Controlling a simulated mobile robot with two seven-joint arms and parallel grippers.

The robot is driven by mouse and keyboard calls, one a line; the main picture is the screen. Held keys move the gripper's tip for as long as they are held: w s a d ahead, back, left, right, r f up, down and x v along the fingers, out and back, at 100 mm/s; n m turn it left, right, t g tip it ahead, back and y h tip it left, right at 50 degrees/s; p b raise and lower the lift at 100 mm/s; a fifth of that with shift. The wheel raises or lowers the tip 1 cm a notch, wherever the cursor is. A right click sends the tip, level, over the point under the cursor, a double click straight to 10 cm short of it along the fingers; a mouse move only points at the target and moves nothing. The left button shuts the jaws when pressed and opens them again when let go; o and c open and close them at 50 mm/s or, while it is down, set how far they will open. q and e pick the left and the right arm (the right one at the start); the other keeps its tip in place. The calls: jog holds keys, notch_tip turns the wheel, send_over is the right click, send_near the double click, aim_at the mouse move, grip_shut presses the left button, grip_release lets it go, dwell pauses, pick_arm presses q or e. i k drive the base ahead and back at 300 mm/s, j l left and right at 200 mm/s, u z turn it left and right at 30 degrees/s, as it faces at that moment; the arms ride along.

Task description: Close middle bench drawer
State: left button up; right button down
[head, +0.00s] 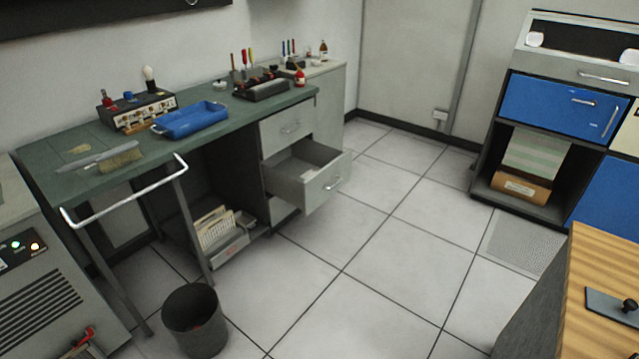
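The green-topped bench (120,165) stands along the left wall with a stack of drawers under its right end. The middle bench drawer (327,188) is pulled well out, showing its open inside and a metal handle on its front. Something pale lies inside it, too small to make out. The top drawer (287,129) above it looks shut. The lower drawer (281,209) is mostly hidden behind the open one. Neither of my grippers shows in the head view.
A dark waste bin (194,322) stands on the floor before the bench. A white rail (125,198) sticks out from the bench's front. A wooden-topped unit (600,270) fills the lower right. Tiled floor (390,245) before the drawers is clear.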

aim_at(282, 172)
jog(key=i+u, duration=0.1)
jog(key=i, duration=0.4)
jog(key=i+l+u, duration=0.1)
jog(key=i, duration=0.35)
jog(key=i+l, duration=0.15)
jog(key=i, duration=0.35)
jog(key=i+l+u, duration=0.15)
jog(key=i, duration=0.35)
jog(key=i+l+u, duration=0.1)
jog(key=i, duration=0.35)
jog(key=i+l+u, duration=0.1)
jog(key=i+l, duration=0.15)
jog(key=i, duration=0.25)
